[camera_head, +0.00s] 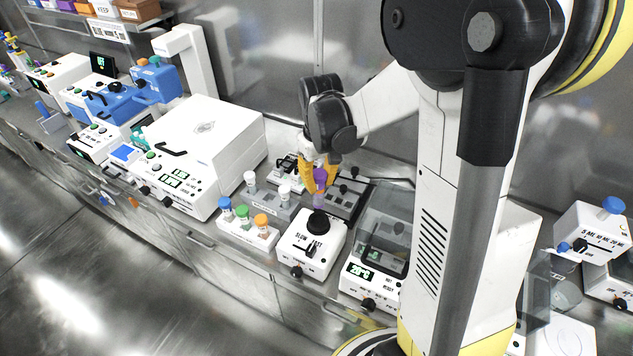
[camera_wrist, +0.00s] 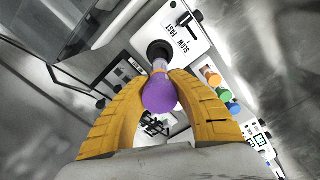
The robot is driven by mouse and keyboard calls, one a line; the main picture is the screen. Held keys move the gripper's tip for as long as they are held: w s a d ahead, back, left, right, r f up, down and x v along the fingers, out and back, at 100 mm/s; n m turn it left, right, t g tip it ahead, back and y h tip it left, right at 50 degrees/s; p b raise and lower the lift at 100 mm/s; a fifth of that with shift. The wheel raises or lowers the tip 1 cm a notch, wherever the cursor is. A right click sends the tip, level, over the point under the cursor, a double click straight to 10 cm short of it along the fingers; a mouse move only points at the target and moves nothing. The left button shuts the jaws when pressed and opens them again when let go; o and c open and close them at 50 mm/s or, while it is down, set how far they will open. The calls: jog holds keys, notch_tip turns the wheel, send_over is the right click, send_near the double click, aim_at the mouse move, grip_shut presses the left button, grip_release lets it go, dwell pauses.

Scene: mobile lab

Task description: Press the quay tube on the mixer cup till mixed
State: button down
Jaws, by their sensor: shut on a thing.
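A tube with a purple cap (camera_head: 320,175) is held between the orange fingers of my gripper (camera_head: 319,172). In the wrist view the purple cap (camera_wrist: 160,95) sits between both fingers of the gripper (camera_wrist: 160,88), and the clear tube body points away toward the mixer. The white mixer (camera_head: 312,243) has a black round cup (camera_head: 318,222) on top and a SLOW/FAST lever. The cup also shows in the wrist view (camera_wrist: 159,50). The tube's lower end is right at or just above the cup; I cannot tell whether it touches.
A white rack with blue-, green- and orange-capped tubes (camera_head: 245,235) stands left of the mixer. A grey rack with white-capped tubes (camera_head: 268,198) is behind it. A heater with a clear cover (camera_head: 375,270) stands close on the right. A large white machine (camera_head: 200,150) fills the left.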

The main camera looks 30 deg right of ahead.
aim_at(319, 204)
jog(key=shift+s, duration=0.2)
jog(key=shift+w+f+b, duration=0.1)
jog(key=shift+f+b, duration=2.55)
jog(key=shift+f, duration=0.35)
jog(key=shift+f+b, duration=1.2)
jog(key=shift+r, duration=0.1)
dwell(2.7)
jog(key=shift+r+p, duration=2.55)
jog(key=shift+r, duration=0.85)
